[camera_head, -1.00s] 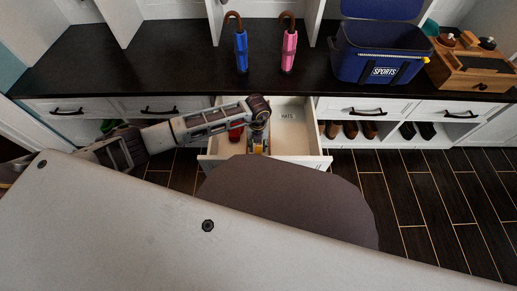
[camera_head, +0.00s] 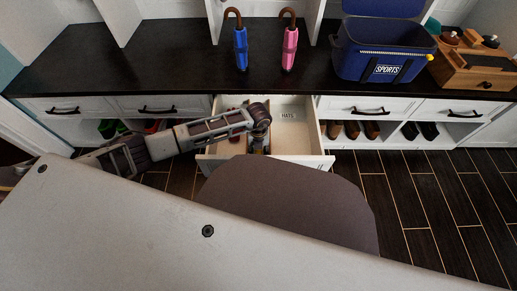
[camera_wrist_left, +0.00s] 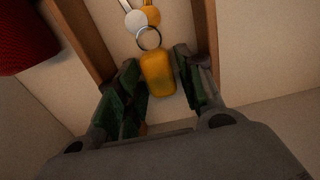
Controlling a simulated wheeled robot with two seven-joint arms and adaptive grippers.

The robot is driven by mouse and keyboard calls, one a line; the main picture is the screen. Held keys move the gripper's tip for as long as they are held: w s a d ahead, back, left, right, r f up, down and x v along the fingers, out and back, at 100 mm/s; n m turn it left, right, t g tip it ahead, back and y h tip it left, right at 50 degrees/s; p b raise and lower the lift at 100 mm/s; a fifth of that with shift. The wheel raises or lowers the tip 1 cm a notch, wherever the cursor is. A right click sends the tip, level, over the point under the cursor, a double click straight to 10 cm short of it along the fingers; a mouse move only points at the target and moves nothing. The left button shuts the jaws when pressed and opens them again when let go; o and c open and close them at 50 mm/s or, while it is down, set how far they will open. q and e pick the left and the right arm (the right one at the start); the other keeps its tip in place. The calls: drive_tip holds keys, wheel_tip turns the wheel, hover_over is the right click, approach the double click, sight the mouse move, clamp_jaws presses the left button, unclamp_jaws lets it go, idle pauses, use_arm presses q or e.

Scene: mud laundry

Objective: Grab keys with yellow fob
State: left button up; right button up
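The keys with a yellow fob (camera_wrist_left: 158,73) show in the left wrist view, lying in a narrow drawer compartment between two wooden dividers. The fob is between the two fingers of my left gripper (camera_wrist_left: 160,83). The fingers stand on either side of it, and a small gap shows on at least the right side. A metal ring and the keys (camera_wrist_left: 141,17) extend away from the fob. In the head view my left gripper (camera_head: 258,148) points down into the open drawer (camera_head: 318,162), and my arm hides the keys. My right gripper is not in view.
A red item (camera_wrist_left: 25,35) lies in the compartment left of the divider. The drawer's right compartment, labelled HATS (camera_head: 288,115), looks empty. The black countertop (camera_head: 190,62) above holds a blue umbrella (camera_head: 241,50), a pink umbrella (camera_head: 289,50) and a blue SPORTS cooler (camera_head: 375,58).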

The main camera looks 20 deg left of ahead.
sight(259, 151)
use_arm(q)
drive_tip(key=shift+c, duration=0.4)
drive_tip(key=c, duration=0.7)
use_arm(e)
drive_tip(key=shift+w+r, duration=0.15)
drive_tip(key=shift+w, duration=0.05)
use_arm(q)
drive_tip(key=shift+r, duration=0.1)
